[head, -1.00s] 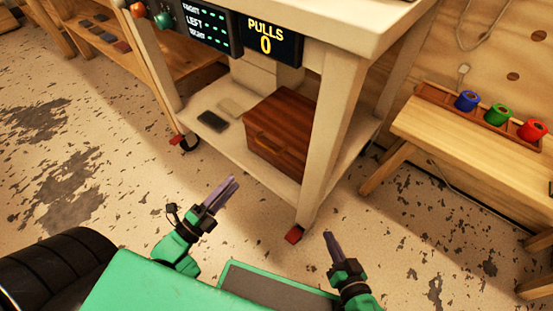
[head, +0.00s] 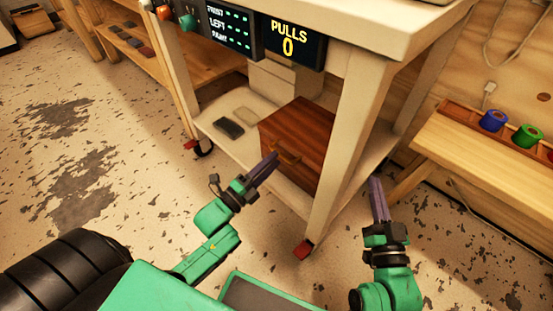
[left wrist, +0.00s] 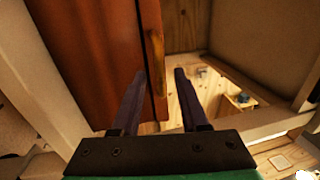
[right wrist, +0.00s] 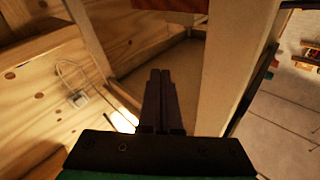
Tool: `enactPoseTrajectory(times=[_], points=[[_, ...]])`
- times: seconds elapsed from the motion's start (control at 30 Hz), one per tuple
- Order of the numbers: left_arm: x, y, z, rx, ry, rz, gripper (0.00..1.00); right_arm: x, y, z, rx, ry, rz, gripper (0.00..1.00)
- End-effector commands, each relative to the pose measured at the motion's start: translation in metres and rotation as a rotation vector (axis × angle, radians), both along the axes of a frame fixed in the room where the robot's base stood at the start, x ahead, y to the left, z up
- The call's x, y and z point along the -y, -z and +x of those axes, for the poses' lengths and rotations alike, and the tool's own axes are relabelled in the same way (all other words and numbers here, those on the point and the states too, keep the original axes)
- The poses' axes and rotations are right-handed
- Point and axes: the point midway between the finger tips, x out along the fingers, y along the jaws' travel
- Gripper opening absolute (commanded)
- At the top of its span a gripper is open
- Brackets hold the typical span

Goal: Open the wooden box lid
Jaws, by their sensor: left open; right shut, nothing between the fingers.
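The reddish-brown wooden box (head: 310,135) sits on the cart's lower shelf. A lighter wooden handle (head: 287,155) is on its front, near the top. The lid looks closed. In the left wrist view the box (left wrist: 100,45) fills the upper left, with the handle (left wrist: 156,65) between and beyond the fingers. My left gripper (head: 272,158) is open just in front of the box; its fingers are not around the handle, though contact is hard to judge. My right gripper (head: 376,180) is shut and empty, to the right of the cart's front leg. It also shows shut in the right wrist view (right wrist: 160,72).
The cart's front leg (head: 345,150) stands between the box and my right gripper. A dark flat item (head: 229,127) lies on the shelf left of the box. A bench (head: 480,160) at right holds blue (head: 493,120) and green (head: 527,136) rolls.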

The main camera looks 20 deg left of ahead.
Motion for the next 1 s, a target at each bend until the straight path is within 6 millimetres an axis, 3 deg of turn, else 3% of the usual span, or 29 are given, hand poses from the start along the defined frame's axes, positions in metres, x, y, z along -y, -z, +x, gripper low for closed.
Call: enactPoseTrajectory(times=[0.1, 0.3, 0.6, 0.63, 0.73, 1.0], points=[[0.004, -0.001, 0.009, 0.002, 0.0, -0.001, 0.44, 0.003, -0.03, 0.008, 0.091, 0.013, 0.016, 0.0], [0.008, -0.003, 0.02, 0.001, 0.0, 0.001, 0.44, 0.007, -0.066, 0.013, 0.195, 0.027, 0.034, 0.0], [0.009, -0.004, 0.021, 0.0, 0.0, 0.0, 0.44, 0.007, -0.073, 0.014, 0.215, 0.03, 0.036, 0.0], [0.009, -0.004, 0.021, 0.0, 0.0, 0.0, 0.4, 0.007, -0.073, 0.014, 0.215, 0.03, 0.036, 0.0], [0.009, -0.004, 0.021, 0.0, 0.0, 0.0, 0.02, 0.007, -0.073, 0.014, 0.214, 0.029, 0.036, 0.0], [0.008, -0.004, 0.021, 0.0, 0.0, 0.0, 0.0, 0.007, -0.073, 0.014, 0.214, 0.029, 0.037, 0.0]])
